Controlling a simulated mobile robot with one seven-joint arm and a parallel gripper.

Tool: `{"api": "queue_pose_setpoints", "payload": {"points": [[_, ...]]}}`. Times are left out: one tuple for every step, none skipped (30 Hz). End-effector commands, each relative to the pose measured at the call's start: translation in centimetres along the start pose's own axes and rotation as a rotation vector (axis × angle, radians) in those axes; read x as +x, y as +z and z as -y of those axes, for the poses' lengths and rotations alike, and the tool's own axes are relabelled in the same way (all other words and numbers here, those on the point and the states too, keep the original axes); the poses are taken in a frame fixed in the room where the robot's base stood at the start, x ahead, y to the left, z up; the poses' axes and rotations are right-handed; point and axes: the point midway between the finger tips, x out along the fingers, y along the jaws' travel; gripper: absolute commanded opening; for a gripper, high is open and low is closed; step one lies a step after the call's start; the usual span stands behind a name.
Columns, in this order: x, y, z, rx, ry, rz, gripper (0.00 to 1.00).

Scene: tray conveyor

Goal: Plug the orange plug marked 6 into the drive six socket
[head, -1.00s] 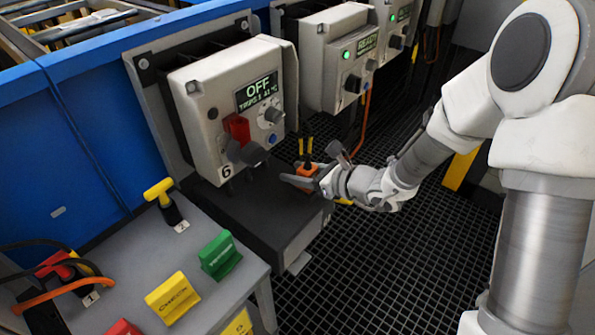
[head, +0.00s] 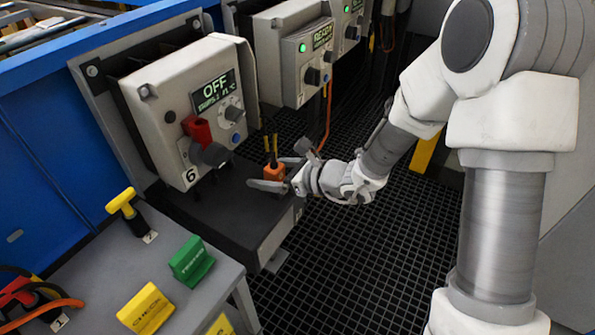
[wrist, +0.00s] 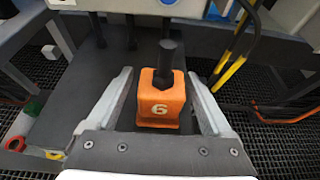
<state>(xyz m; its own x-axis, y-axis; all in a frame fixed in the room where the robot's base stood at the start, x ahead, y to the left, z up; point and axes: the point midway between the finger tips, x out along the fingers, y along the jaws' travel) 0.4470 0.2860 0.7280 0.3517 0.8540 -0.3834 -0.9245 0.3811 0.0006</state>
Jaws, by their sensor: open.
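The orange plug (head: 274,174) is at the right end of the black ledge below the drive six box (head: 187,105). In the wrist view the plug (wrist: 160,108) shows a white 6 and a black stem rising from it. My gripper (head: 278,172) is open, its fingers on either side of the plug. In the wrist view gaps show between plug and fingers, so it is not gripped. The box has an OFF display, a red lever (head: 197,130), a grey round part (head: 215,155) and a 6 label. I cannot tell whether the round part is the socket.
A grey table (head: 195,245) at lower left holds a yellow-handled part (head: 122,201), green (head: 191,260) and yellow (head: 146,308) blocks and cables. More drive boxes (head: 300,55), with green lights, stand behind. Black grating floor (head: 350,255) is open to the right.

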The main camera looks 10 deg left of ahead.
Motion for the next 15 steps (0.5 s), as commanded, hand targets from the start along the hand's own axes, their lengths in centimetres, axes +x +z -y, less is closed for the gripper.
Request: {"api": "queue_pose_setpoints", "payload": {"points": [[-1.0, 0.3, 0.2, 0.001, -0.005, -0.001, 0.85], [-1.6, 0.3, 0.1, 0.001, -0.005, -0.001, 0.85], [-2.5, 0.4, 0.1, 0.001, -0.005, 0.0, 0.85], [-3.2, 0.4, 0.2, 0.002, -0.006, -0.001, 0.85], [-4.0, 0.4, 0.2, 0.002, -0.007, -0.002, 0.85], [-5.0, 0.5, 0.2, 0.002, -0.007, 0.0, 0.85], [-5.7, 0.5, 0.1, 0.002, -0.007, -0.001, 0.85], [-6.5, 0.5, 0.2, 0.002, -0.007, -0.001, 0.85], [-7.5, 0.5, 0.1, 0.002, -0.007, 0.0, 0.85], [-8.2, 0.5, 0.1, 0.003, -0.007, 0.0, 0.85], [-9.0, 0.4, 0.2, 0.002, -0.008, -0.001, 0.85], [-9.9, 0.4, 0.1, 0.002, -0.006, 0.0, 0.85], [-10.7, 0.4, 0.1, 0.003, -0.007, 0.0, 0.85], [-11.3, 0.4, 0.1, 0.002, -0.007, -0.001, 0.85], [-12.2, 0.4, 0.2, 0.002, -0.007, 0.0, 0.85]]}}
